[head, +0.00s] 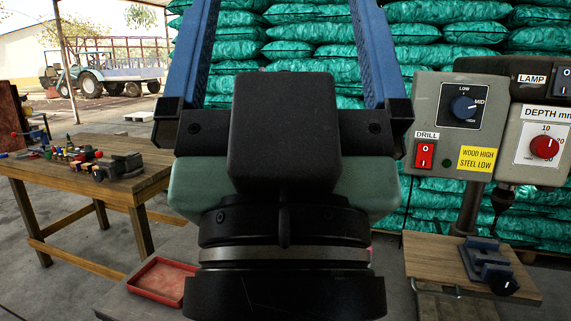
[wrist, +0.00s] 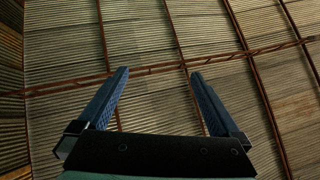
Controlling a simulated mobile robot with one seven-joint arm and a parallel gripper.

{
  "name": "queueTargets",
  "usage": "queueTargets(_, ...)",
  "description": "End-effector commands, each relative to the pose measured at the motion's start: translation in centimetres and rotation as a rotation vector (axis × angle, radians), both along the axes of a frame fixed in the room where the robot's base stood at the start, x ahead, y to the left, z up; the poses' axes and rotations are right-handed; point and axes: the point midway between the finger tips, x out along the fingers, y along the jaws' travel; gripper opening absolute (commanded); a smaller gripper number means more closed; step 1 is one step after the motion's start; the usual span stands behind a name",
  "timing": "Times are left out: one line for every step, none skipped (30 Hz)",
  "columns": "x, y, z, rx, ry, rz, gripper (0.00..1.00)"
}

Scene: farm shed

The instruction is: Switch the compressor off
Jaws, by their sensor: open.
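No compressor and no switch labelled for one can be made out in either view. My gripper (head: 285,20) fills the middle of the head view, close to the camera, with its two blue fingers pointing up and wide apart. It hides what is behind it. In the wrist view my gripper (wrist: 160,74) is open, with nothing between the fingers, and faces the corrugated roof. It touches nothing that I can see.
On the right stands a drill press with a red DRILL switch (head: 425,155), a speed knob (head: 463,108), a depth knob (head: 544,147) and a LAMP switch (head: 566,82). A wooden workbench (head: 130,183) and red tray (head: 160,281) are left. Green sacks (head: 445,33) stand behind.

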Motion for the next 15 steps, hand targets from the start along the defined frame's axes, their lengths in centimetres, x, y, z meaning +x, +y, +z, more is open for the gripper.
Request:
queueTargets(0.0, 0.0, 2.9, 0.000, 0.000, 0.000, 1.00)
queueTargets(0.0, 0.0, 3.5, 0.000, 0.000, 0.000, 1.00)
queueTargets(0.0, 0.0, 4.3, 0.000, 0.000, 0.000, 1.00)
queueTargets(0.0, 0.0, 4.8, 0.000, 0.000, 0.000, 1.00)
queueTargets(0.0, 0.0, 5.2, 0.000, 0.000, 0.000, 1.00)
queueTargets(0.0, 0.0, 5.6, 0.000, 0.000, 0.000, 1.00)
queueTargets(0.0, 0.0, 5.9, 0.000, 0.001, 0.000, 1.00)
queueTargets(0.0, 0.0, 6.0, 0.000, 0.001, 0.000, 1.00)
queueTargets(0.0, 0.0, 6.2, 0.000, 0.000, 0.000, 1.00)
queueTargets(0.0, 0.0, 6.2, 0.000, 0.000, 0.000, 1.00)
queueTargets(0.0, 0.0, 6.2, 0.000, 0.000, 0.000, 1.00)
queueTargets(0.0, 0.0, 6.2, 0.000, 0.000, 0.000, 1.00)
queueTargets(0.0, 0.0, 6.2, 0.000, 0.000, 0.000, 1.00)
queueTargets(0.0, 0.0, 6.1, 0.000, 0.000, 0.000, 1.00)
queueTargets(0.0, 0.0, 6.1, 0.000, 0.000, 0.000, 1.00)
